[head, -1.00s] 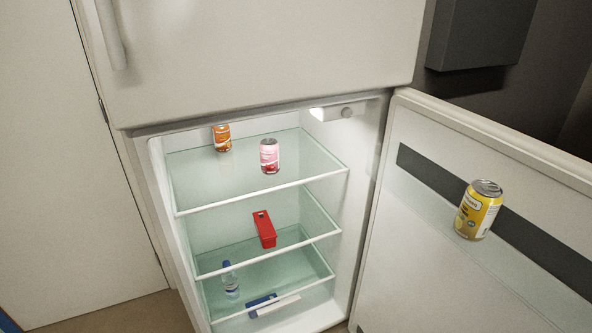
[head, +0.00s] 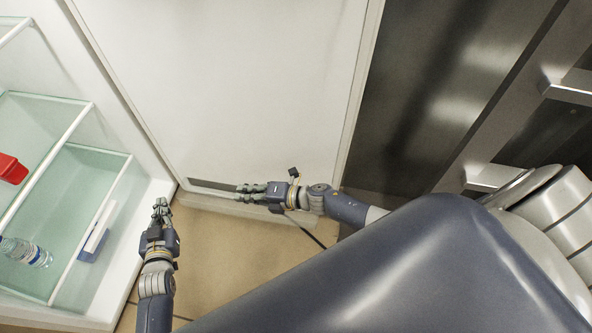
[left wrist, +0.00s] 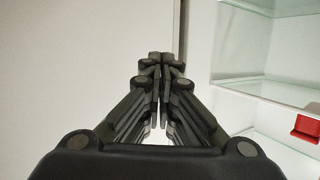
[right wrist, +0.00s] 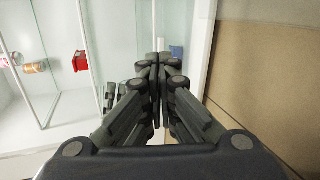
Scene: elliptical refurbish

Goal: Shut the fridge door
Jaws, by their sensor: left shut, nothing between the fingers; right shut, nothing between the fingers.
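The fridge door (head: 225,90) stands open as a large white panel in the middle of the head view. The open fridge compartment shows at the left with its glass shelves (head: 75,205), and also in the right wrist view (right wrist: 115,40). My right gripper (head: 240,188) is shut and empty, low by the door's inner face near a dark strip; contact cannot be told. My left gripper (head: 160,203) is shut and empty, low in front of the compartment's edge near the hinge side. In the left wrist view its closed fingers (left wrist: 160,60) point toward the fridge's edge.
Inside the fridge are a red container (head: 12,169), a clear bottle (head: 25,252) and a blue-and-white item (head: 95,240). Cans (right wrist: 30,67) show in the right wrist view. Dark cabinets with handles (head: 570,90) stand at the right. Tiled floor (head: 220,240) lies below the door.

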